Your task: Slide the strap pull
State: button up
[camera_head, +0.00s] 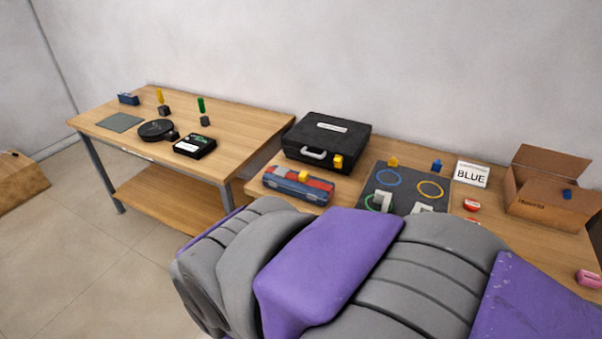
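No part is plainly marked as a strap pull. A yellow piece (303,175) sits on top of a red and blue box (285,186) at the near left of the right table, and another yellow piece (338,161) is at the front of a black case (328,133) with a pale handle. I cannot tell which of them is the pull. My grey and purple padded arm fills the lower foreground. Two pale grey pieces (383,199) show just above it over the dark mat; I cannot tell whether they are my gripper's fingers.
The dark mat (408,178) bears coloured rings. A "BLUE" card (471,174), a red round item (471,205) and an open cardboard box (540,203) stand to the right. The left table (235,113) holds a black disc (156,130) and small items. My arm hides the right table's front.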

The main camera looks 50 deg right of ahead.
aim_at(303, 176)
jog(key=z, duration=1.5)
